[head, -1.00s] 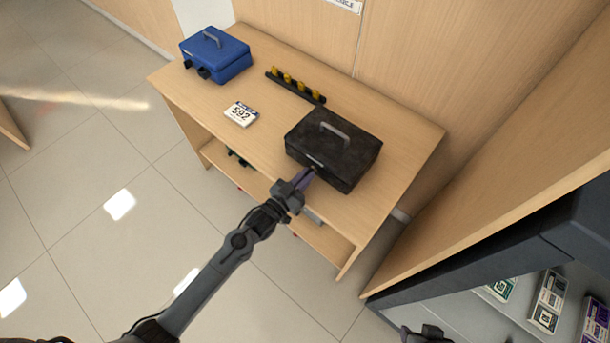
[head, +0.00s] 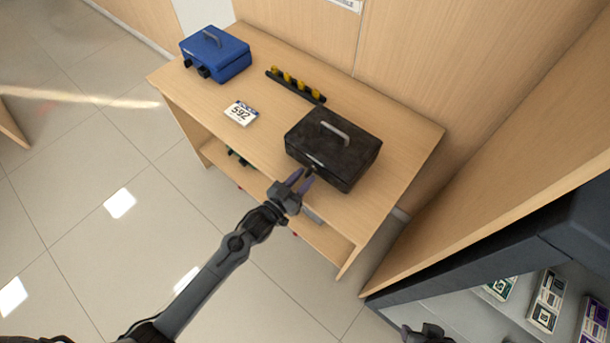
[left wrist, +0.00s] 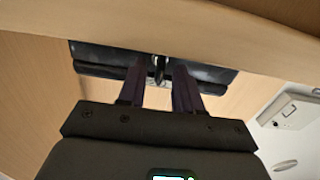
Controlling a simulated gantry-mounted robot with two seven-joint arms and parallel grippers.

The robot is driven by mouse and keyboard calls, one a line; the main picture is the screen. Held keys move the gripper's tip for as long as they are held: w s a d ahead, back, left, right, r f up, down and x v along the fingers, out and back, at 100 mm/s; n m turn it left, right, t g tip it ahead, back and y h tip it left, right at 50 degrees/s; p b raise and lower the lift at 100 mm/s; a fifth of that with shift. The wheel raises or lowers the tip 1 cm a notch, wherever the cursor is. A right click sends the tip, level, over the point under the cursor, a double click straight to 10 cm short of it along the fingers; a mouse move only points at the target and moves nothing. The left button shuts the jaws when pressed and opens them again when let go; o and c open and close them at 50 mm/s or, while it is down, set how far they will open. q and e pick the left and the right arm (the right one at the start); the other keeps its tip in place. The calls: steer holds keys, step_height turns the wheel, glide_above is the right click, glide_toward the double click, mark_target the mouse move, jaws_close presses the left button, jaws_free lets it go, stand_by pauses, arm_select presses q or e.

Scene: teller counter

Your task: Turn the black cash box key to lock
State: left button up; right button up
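The black cash box (head: 345,158) stands on the wooden counter with its grey handle folded across the lid. My left gripper (head: 304,178) is just in front of the box's front face, its two purple fingers apart and empty. In the left wrist view the open fingers (left wrist: 157,88) point at the dark box front (left wrist: 105,57). The key (left wrist: 158,68) shows as a small dark upright piece in the gap between them, apart from both fingers. Its exact turn is too small to tell. A dark part of my right gripper (head: 425,333) shows at the bottom edge; its fingers are not clear.
A blue cash box (head: 215,55) stands at the counter's far left. A black rack with yellow pieces (head: 296,84) and a white card marked 592 (head: 241,113) lie between the boxes. A lower shelf (head: 322,243) is under the counter. A dark display unit stands at right.

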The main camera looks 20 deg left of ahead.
arm_select(q)
steer(key=p+v, duration=0.1)
steer(key=v, duration=0.8)
steer(key=shift+s, duration=0.3)
